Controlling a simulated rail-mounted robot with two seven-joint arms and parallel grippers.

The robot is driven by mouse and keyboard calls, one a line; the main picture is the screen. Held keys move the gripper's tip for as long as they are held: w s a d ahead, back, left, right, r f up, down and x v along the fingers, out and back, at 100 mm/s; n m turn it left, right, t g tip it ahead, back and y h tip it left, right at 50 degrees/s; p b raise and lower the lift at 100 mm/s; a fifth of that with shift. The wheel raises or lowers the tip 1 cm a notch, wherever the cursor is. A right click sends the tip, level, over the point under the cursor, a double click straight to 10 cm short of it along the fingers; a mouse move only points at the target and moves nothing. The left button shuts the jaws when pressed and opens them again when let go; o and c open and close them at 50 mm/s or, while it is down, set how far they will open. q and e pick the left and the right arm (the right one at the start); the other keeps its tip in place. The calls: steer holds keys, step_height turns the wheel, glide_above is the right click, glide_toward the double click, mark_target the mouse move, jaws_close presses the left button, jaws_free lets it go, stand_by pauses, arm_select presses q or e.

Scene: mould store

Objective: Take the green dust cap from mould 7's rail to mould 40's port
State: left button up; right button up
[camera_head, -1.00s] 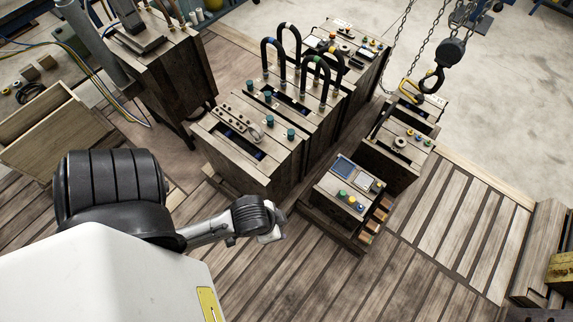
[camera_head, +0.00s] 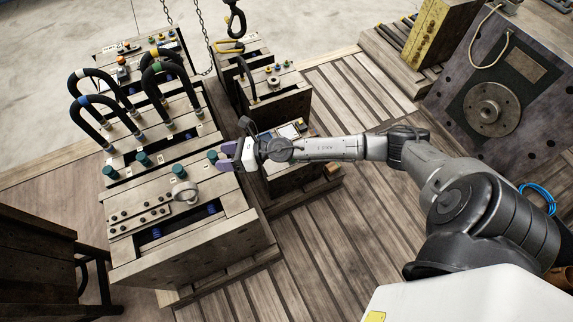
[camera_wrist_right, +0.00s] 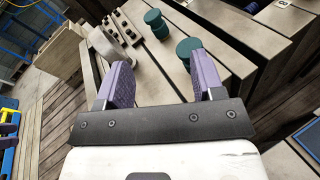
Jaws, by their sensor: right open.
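Several teal-green caps stand upright on the wooden-looking moulds at left in the head view, among them one cap (camera_head: 143,159) and another cap (camera_head: 178,170). A further cap (camera_head: 213,157) is close to my right gripper (camera_head: 232,152). In the right wrist view, my right gripper (camera_wrist_right: 161,70) has its purple fingers apart with nothing held. A green cap (camera_wrist_right: 188,48) shows beyond the fingers, close to the right-hand one, and a second cap (camera_wrist_right: 155,20) stands farther off. The mould numbers are too small to read. My left gripper is not in view.
Black hoses (camera_head: 161,88) arch over the moulds. A grey curved fitting (camera_head: 185,191) stands on the near mould (camera_head: 190,245). A chain hook (camera_head: 236,22) hangs at top. A large block with a round disc (camera_head: 489,109) stands at right. The slatted floor (camera_head: 340,220) is open.

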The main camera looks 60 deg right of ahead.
steer(key=d+f+n+g+h+b, duration=0.3)
steer(key=d+f+n+g, duration=0.4)
steer(key=d+f+n, duration=0.3)
steer(key=s+d+f+n+g+h+b, duration=0.1)
steer(key=s+d+f+n+g+h, duration=0.15)
steer(key=d, duration=0.45)
steer(key=s+d+f+n+g+h+b, duration=0.1)
steer(key=s+d+f+n+g+h, duration=0.2)
steer(key=d, duration=0.5)
steer(key=shift+n+g+h, duration=0.35)
steer(key=shift+n, duration=0.4)
steer(key=f+b, duration=0.1)
steer(key=f, duration=0.1)
steer(key=s+f+b, duration=0.1)
steer(key=f, duration=0.1)
steer(key=f+b, duration=0.1)
steer(key=f, duration=0.1)
steer(key=shift+s+d+b, duration=0.1)
steer(key=shift+s+b, duration=0.25)
steer(key=shift+s, duration=0.05)
steer(key=shift+f+b, duration=0.5)
steer(key=shift+f, duration=0.35)
step_height(320, 180, down, 4)
steer(key=b, duration=0.3)
steer(key=shift+w, duration=0.15)
steer(key=shift+f, duration=0.25)
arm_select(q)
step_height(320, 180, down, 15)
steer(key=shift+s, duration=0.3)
